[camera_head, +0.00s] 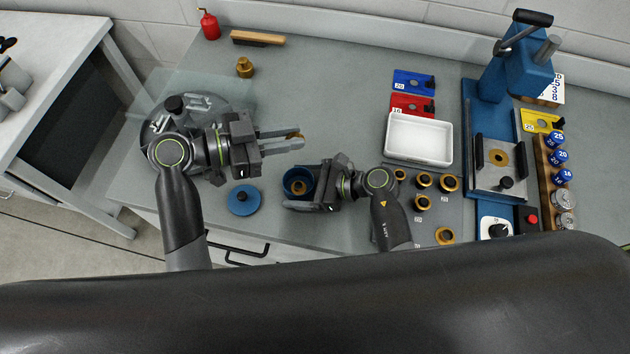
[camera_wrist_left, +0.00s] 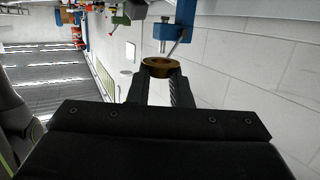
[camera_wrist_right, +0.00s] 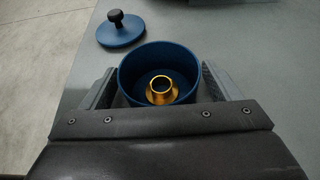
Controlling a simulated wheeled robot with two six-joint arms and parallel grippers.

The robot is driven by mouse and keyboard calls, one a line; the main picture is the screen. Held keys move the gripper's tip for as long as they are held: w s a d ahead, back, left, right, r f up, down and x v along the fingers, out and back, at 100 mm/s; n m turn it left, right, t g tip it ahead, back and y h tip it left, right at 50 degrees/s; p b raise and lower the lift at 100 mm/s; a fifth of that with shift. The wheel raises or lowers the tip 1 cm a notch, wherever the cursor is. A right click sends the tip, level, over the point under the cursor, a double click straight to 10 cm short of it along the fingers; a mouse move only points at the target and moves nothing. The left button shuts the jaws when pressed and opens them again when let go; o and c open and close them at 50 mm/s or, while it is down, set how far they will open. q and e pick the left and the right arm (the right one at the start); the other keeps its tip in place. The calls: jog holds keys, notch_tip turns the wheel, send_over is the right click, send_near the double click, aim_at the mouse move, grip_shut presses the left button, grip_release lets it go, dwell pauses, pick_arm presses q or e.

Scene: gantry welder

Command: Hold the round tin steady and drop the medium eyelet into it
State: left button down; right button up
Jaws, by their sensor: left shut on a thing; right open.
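The round tin (camera_head: 289,190) is blue and open-topped, on the bench near its front edge. In the right wrist view the tin (camera_wrist_right: 133,72) stands between the fingers of my open right gripper (camera_wrist_right: 160,88), and a gold flanged eyelet (camera_wrist_right: 160,92) lies inside it. In the head view my right gripper (camera_head: 303,186) partly hides the tin. My left gripper (camera_head: 294,140) is shut on a brass eyelet (camera_head: 296,135), held above the bench behind the tin. That eyelet also shows at the fingertips in the left wrist view (camera_wrist_left: 160,66). I cannot tell its size class for certain.
The blue lid (camera_head: 243,201) with a black knob lies left of the tin. Several brass eyelets sit on a grey mat (camera_head: 424,228) to the right, below a white tray (camera_head: 418,140). A blue press (camera_head: 490,90) stands farther right. The back middle of the bench is clear.

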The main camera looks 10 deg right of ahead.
jog(key=shift+a+f, duration=0.1)
jog(key=shift+a, duration=0.15)
jog(key=c, duration=1.1)
pick_arm(q)
notch_tip(320, 180, down, 11)
dwell(0.7)
jog(key=shift+r, duration=0.1)
jog(key=c, duration=1.2)
grip_release()
jog(key=shift+c, duration=0.2)
